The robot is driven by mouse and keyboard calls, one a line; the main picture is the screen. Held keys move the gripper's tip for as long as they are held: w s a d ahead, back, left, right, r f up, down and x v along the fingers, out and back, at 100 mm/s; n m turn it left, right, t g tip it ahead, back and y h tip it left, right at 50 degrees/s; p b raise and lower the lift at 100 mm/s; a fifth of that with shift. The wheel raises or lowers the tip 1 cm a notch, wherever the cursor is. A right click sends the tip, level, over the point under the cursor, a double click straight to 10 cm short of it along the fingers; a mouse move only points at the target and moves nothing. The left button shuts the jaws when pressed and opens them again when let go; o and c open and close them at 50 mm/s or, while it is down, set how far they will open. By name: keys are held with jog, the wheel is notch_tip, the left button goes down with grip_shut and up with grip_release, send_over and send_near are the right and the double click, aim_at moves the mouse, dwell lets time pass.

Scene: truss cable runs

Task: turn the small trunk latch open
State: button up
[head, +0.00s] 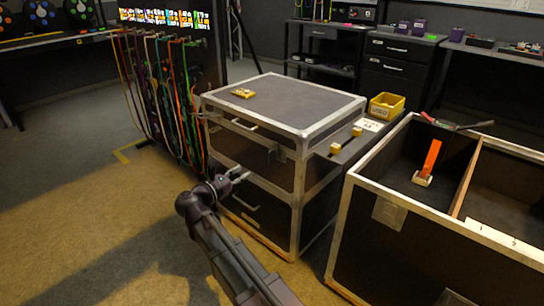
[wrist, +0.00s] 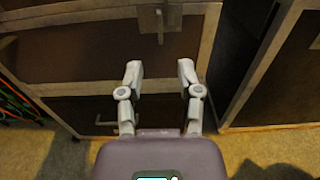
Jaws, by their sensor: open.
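The small trunk (head: 270,103) is a dark case with metal edges and a closed grey lid, standing in the middle of the head view. Its latch (wrist: 160,20) is a metal plate with a narrow tab hanging down, at the top of the wrist view. In the head view a small metal plate (head: 280,153) shows below the lid on the front. My gripper (head: 238,173) is in front of the trunk. In the wrist view my gripper (wrist: 160,70) is open and empty, its fingers apart on either side below the latch, not touching it.
A large open case (head: 345,235) with a wooden divider stands close on the right, an orange-handled item (head: 432,158) inside. A yellow bin (head: 386,106) sits behind. Colored cables (head: 160,90) hang on a rack at left. The floor in front is clear.

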aim_at(269, 156)
jog(key=x, duration=1.3)
jog(key=shift+w+d, duration=0.15)
grip_shut()
jog(key=shift+d, duration=0.25)
jog(key=shift+a, duration=0.15)
